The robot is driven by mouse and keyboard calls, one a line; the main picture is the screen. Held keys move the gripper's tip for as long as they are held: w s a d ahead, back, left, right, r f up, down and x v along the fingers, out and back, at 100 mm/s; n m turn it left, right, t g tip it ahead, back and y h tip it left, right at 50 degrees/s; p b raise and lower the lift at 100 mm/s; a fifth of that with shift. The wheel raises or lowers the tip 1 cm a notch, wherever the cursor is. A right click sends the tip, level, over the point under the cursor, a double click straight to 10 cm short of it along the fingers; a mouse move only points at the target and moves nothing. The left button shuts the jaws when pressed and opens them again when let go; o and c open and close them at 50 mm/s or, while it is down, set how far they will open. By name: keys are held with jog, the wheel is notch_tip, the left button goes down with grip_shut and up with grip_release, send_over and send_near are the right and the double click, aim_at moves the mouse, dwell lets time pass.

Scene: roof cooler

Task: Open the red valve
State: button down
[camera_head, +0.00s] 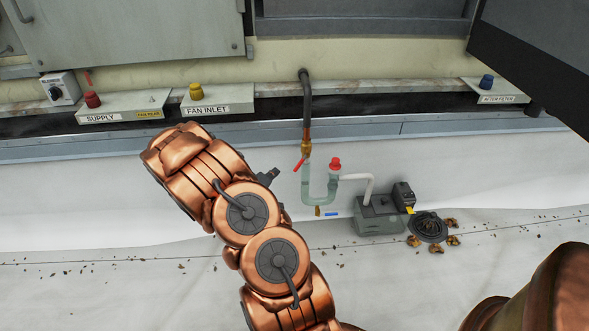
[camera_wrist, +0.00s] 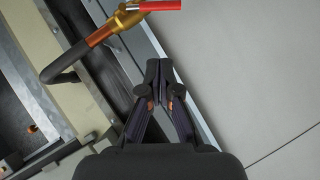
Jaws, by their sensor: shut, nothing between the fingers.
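The red valve handle (camera_head: 299,165) is a small lever on a brass valve body (camera_head: 306,148), at the lower end of a dark vertical pipe. In the head view the lever slants down and left from the brass body. The red handle (camera_wrist: 160,5) and brass body (camera_wrist: 124,20) also show at the top edge of the wrist view, partly cut off. My gripper (camera_head: 269,176) is left of the valve and slightly lower in the head view, partly hidden by my arm. In the wrist view my gripper (camera_wrist: 159,68) has its fingertips together, empty, apart from the handle.
Below the valve hangs a clear U-shaped trap (camera_head: 319,198) with a red cap (camera_head: 334,163). A white pipe (camera_head: 358,178) leads to a grey pump box (camera_head: 379,215). A drain (camera_head: 428,228) with debris lies to the right. Labelled ledges with coloured knobs line the wall.

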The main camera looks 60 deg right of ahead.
jog(key=b, duration=0.3)
send_near(301, 162)
jog(key=w+d+f, duration=0.2)
jog(key=w+d, duration=0.2)
jog(key=d, duration=0.1)
jog(key=shift+s+d+f, duration=0.5)
jog(key=shift+s+f, duration=0.1)
jog(key=shift+f, duration=0.1)
jog(key=shift+s+d+f, duration=0.1)
jog(key=shift+f, duration=0.1)
